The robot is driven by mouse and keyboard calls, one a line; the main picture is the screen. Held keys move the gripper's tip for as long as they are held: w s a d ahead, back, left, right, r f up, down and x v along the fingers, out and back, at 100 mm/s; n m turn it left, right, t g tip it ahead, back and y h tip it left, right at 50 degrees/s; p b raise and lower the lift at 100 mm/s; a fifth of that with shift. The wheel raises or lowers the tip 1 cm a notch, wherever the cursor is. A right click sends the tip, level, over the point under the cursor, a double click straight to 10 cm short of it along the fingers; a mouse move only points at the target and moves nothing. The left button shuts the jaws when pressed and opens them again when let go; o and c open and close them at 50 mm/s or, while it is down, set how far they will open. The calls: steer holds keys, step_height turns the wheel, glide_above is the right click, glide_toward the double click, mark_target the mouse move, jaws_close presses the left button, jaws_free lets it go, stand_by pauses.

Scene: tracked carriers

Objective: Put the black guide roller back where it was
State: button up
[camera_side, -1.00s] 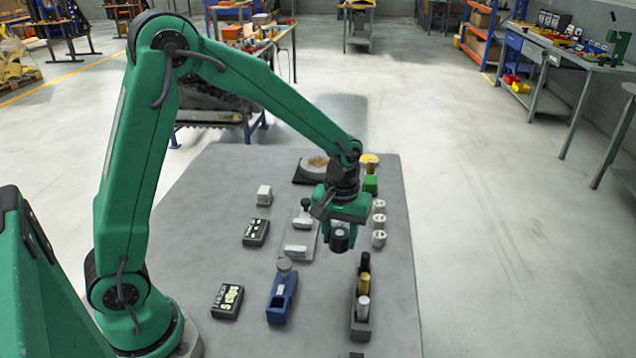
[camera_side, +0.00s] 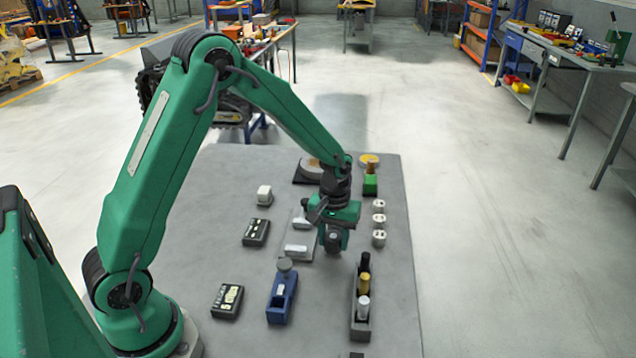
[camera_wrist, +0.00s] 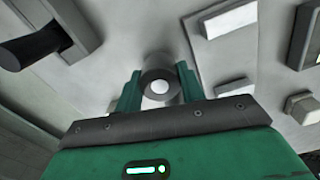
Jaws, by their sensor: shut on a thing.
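My gripper (camera_side: 333,238) is shut on a dark roller, the black guide roller (camera_wrist: 160,75), above the middle of the grey table mat. In the wrist view the roller is end-on between the green fingers, with a pale round hub. In the side view it is mostly hidden by the jaws. A grey plate with pale blocks (camera_side: 299,250) lies just left of and below the gripper; its far part is hidden. A dark rack (camera_side: 360,331) at the front right holds a black, a gold and a silver cylinder.
A blue holder (camera_side: 280,308) stands left of the rack. Two dark boxes (camera_side: 256,232) (camera_side: 228,301) and a white block (camera_side: 264,195) are at left. Several white pieces (camera_side: 379,222) line the right. A green block (camera_side: 370,185) is behind. Bare mat lies between blue holder and rack.

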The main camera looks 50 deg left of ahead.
mark_target(333, 236)
steer(key=shift+f, duration=0.65)
steer(key=shift+f, duration=0.15)
steer(key=o, duration=0.9)
step_height(333, 236, up, 12)
steer(key=shift+f, duration=0.15)
steer(key=shift+r, duration=0.3)
